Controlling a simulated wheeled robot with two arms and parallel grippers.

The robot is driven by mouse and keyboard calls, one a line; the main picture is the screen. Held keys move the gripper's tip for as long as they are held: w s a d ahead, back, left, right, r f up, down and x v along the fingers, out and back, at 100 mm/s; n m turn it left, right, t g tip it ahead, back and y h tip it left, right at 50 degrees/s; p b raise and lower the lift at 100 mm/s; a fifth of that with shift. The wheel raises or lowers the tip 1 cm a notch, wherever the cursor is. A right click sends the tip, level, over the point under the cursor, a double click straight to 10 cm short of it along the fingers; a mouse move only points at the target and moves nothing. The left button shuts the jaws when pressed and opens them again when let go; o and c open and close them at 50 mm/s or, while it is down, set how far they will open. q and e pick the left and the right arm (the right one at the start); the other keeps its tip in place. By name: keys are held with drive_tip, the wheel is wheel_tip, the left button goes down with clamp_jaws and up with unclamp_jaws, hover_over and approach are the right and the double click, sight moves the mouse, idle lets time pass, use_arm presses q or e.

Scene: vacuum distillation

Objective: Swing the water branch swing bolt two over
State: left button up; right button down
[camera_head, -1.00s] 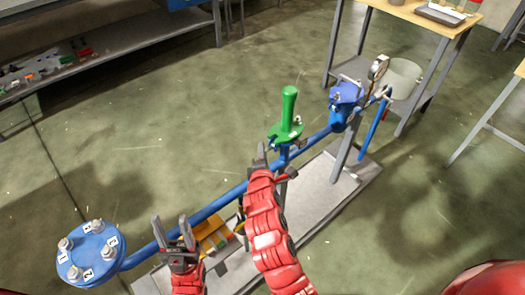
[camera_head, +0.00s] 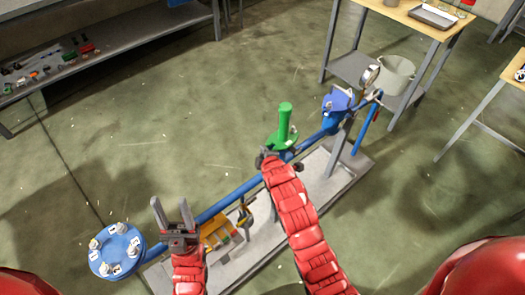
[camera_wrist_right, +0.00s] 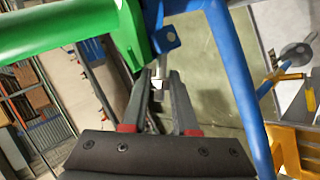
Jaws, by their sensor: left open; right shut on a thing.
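A green fitting with an upright green cylinder (camera_head: 285,122) stands on the blue pipe (camera_head: 232,200) in the head view. My right gripper (camera_head: 268,160) is at its near left side, partly hidden by my own red arm. In the right wrist view, my right gripper (camera_wrist_right: 158,92) is shut on a small pale metal piece, likely a swing bolt (camera_wrist_right: 157,85). Just beyond it are the green body (camera_wrist_right: 70,25) and a blue lug with a hole (camera_wrist_right: 165,40). My left gripper (camera_head: 172,214) is open and empty, pointing up beside the pipe.
A round blue flange (camera_head: 108,262) with numbered bolts ends the pipe at left. A blue head (camera_head: 337,101) and gauge (camera_head: 370,76) are at the other end. A table with a bucket (camera_head: 396,75) stands behind.

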idle(0.4)
drive_tip(key=c, duration=0.9)
unclamp_jaws()
drive_tip(key=shift+c, duration=0.2)
